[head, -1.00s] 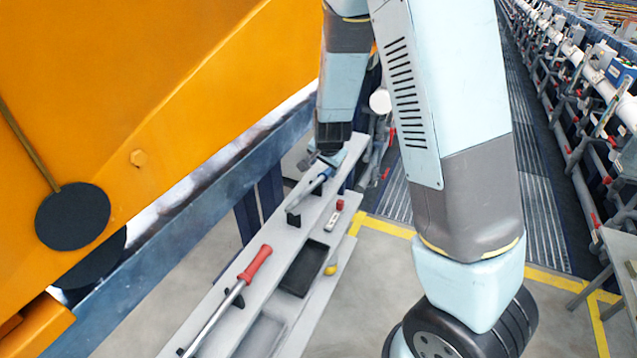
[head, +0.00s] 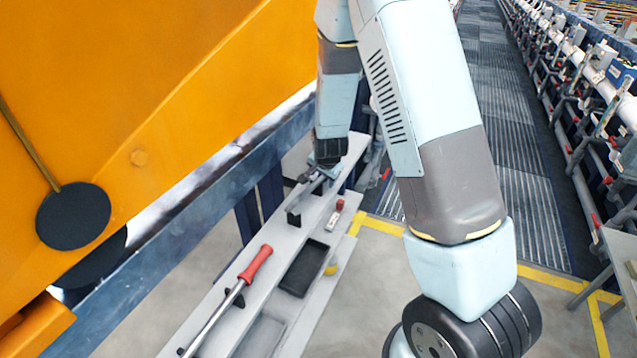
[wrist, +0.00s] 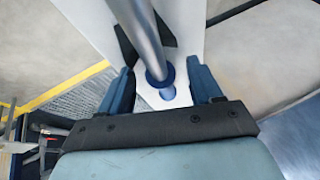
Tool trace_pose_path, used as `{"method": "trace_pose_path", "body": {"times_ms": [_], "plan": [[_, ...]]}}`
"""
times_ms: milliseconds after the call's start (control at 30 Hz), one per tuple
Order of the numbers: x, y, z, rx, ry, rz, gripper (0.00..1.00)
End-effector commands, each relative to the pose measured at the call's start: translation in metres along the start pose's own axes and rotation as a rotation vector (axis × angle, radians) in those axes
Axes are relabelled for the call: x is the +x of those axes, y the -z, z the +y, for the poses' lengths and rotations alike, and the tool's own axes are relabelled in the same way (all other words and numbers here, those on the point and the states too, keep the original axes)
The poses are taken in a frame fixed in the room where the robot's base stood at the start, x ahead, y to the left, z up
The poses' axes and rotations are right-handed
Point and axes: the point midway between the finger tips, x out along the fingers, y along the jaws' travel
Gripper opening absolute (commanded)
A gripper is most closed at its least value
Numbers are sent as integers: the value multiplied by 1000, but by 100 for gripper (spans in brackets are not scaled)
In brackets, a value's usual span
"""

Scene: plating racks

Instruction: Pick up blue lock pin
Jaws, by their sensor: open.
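The blue lock pin (wrist: 147,35) is a grey metal rod with a blue collar. In the wrist view the collar lies between my gripper's two blue fingers (wrist: 162,88), with a gap on each side. In the head view the pin's grey shaft (head: 305,194) rests in a black holder on the upper grey shelf. My gripper (head: 324,171) is over the pin's far end there and hides its blue part. The gripper is open.
A red-handled tool (head: 255,265) lies nearer on the same shelf (head: 266,300). A black tray (head: 304,268), a small red-ended item (head: 335,214) and a yellow item (head: 331,270) are on the lower level. A large orange machine (head: 150,130) stands close on the left.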

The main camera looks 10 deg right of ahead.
Motion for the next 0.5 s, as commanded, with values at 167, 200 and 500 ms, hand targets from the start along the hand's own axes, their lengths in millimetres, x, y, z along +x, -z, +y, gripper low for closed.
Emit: {"method": "trace_pose_path", "body": {"times_ms": [167, 200, 500], "plan": [[0, 0, 0, 0, 0, 0, 60], [0, 0, 0, 0, 0, 0, 57], [0, 0, 0, 0, 0, 0, 28]]}}
